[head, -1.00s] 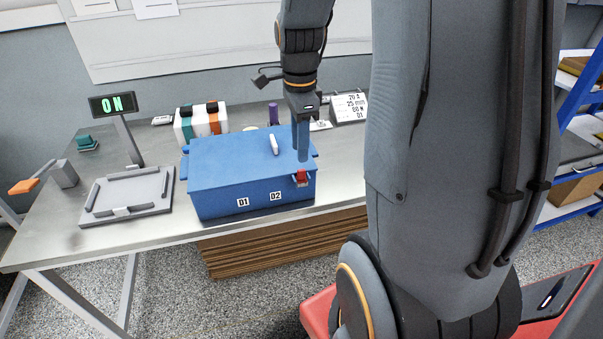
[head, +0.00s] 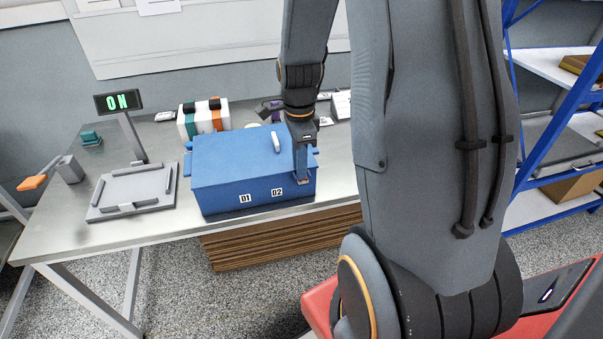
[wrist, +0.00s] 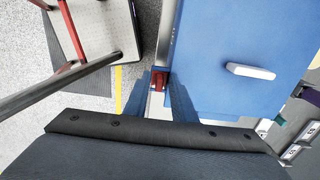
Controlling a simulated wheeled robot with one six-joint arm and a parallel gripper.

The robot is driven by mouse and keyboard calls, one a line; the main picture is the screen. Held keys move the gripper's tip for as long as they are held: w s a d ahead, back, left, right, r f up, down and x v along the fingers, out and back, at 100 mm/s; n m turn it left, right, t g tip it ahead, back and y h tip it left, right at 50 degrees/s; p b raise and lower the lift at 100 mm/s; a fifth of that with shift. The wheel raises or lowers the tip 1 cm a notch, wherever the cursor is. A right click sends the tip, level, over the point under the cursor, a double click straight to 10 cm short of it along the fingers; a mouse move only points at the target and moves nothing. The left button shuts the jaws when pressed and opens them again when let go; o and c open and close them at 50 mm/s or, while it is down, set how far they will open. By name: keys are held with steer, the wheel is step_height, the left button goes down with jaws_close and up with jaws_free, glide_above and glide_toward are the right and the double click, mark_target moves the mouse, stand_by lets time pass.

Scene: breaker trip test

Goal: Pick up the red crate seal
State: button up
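The blue crate (head: 225,175), with labels D1 and D2 on its front, stands on the workbench with its lid closed. The small red crate seal (wrist: 158,78) is at the crate's front edge in the wrist view. In the head view it is mostly hidden behind my fingers. My gripper (head: 302,178) points down at the crate's front right corner. In the wrist view my gripper (wrist: 156,76) has its two fingers on either side of the seal. A gap shows between the left finger and the seal; the right finger is very close to it, and I cannot tell whether it touches.
A white handle (head: 276,142) sits on the crate lid. A grey tray-like fixture (head: 133,190) and an ON display (head: 118,102) stand to the left. White, green and orange items (head: 203,118) stand behind the crate. A blue shelf rack (head: 560,120) is at the right.

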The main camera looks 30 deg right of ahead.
jaws_close()
steer(key=shift+r, duration=0.1)
